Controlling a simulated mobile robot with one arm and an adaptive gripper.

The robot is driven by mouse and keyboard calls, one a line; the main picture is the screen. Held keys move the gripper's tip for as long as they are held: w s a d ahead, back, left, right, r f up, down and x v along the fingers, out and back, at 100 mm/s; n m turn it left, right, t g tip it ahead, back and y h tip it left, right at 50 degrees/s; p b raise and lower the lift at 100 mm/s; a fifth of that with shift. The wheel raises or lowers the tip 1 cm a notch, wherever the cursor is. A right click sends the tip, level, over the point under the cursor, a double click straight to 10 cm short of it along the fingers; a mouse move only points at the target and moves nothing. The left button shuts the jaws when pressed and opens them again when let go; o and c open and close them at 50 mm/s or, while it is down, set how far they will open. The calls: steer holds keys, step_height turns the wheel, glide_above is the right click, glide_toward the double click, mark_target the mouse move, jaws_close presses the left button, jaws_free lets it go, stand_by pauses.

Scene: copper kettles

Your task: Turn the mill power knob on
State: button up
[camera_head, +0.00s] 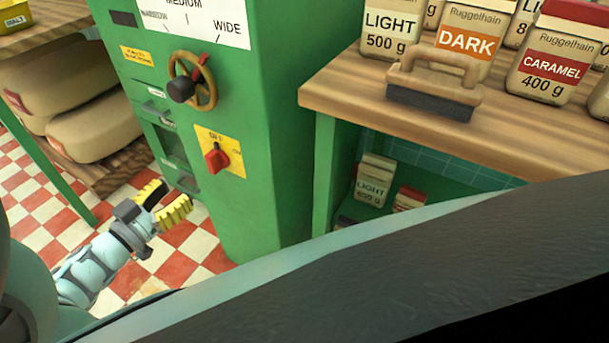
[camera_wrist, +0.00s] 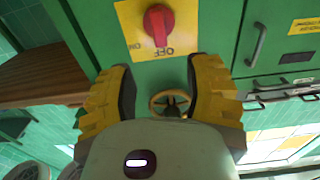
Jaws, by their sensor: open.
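The red power knob (camera_head: 217,158) sits on a yellow plate (camera_head: 234,166) on the front of the green mill (camera_head: 262,120). In the wrist view the knob (camera_wrist: 158,24) is near the top, with upside-down OFF and ON lettering on the plate (camera_wrist: 185,14). The knob's grip seems to line up with OFF. My gripper (camera_head: 164,203) has yellow pads and is open and empty, below and left of the knob in the head view. In the wrist view my gripper's fingers (camera_wrist: 163,68) are apart, and the knob lies beyond their tips, untouched.
A hand wheel with a dark handle (camera_head: 193,83) is above the knob. Sacks (camera_head: 95,122) lie on a shelf at left. Checkered floor (camera_head: 60,190) is open below.

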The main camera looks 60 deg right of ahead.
mark_target(208, 163)
steer(key=d, duration=0.3)
steer(key=d+b, duration=0.1)
steer(key=d, duration=0.3)
steer(key=d+b, duration=0.1)
steer(key=d, duration=0.2)
steer(key=shift+w+d, duration=0.35)
steer(key=shift+d, duration=0.05)
steer(key=shift+a, duration=0.1)
jaws_close()
